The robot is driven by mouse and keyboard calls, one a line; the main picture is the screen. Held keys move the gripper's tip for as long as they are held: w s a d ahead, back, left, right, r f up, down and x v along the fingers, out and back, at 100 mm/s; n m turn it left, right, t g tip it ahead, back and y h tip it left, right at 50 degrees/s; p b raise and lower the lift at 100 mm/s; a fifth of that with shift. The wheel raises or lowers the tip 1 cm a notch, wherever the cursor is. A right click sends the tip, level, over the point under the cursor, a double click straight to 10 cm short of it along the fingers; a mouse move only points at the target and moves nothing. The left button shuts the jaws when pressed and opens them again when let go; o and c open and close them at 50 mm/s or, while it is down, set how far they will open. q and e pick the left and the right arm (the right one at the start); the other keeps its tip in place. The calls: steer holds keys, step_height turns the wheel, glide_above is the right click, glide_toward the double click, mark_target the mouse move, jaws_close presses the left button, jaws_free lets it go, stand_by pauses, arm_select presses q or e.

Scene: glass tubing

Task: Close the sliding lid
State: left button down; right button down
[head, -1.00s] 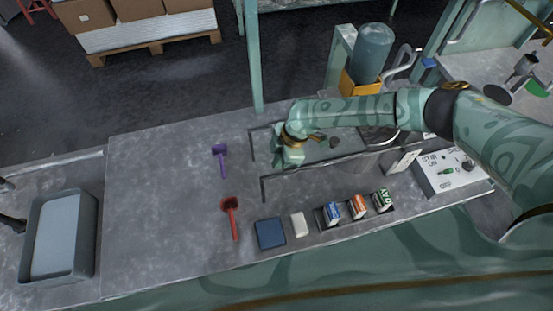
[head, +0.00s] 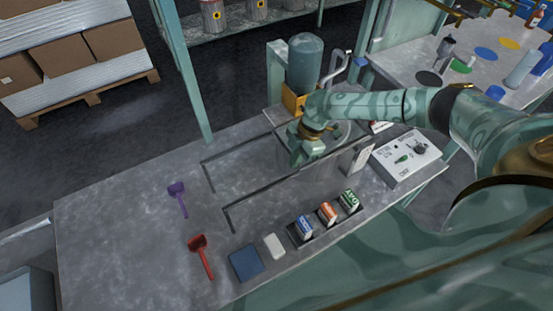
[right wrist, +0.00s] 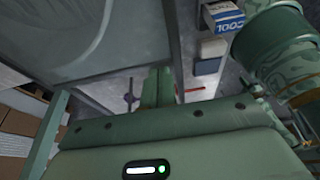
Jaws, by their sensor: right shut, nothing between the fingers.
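In the head view, two dark rails (head: 253,203) run along the bench on either side of a round metal-rimmed opening (head: 343,131). A flat grey panel, seemingly the sliding lid (head: 318,171), lies between the rails at their right part; my gripper and arm hide much of it and the opening. My right gripper (head: 297,161) is shut and empty, pointing down at the panel's left side; I cannot tell whether it touches. In the right wrist view its fingers (right wrist: 156,88) are together, beside a large grey surface with a curved line. My left gripper is out of view.
A purple scoop (head: 178,198), a red scoop (head: 201,256), a blue pad (head: 245,263) and several small boxes (head: 327,213) lie toward the front. A control box (head: 407,158) and a green tank (head: 305,60) stand nearby.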

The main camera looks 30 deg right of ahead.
steer(key=shift+d, duration=0.65)
steer(key=shift+d, duration=0.15)
steer(key=shift+r, duration=0.2)
steer(key=p+v, duration=0.2)
steer(key=v, duration=1.4)
steer(key=shift+p, duration=0.4)
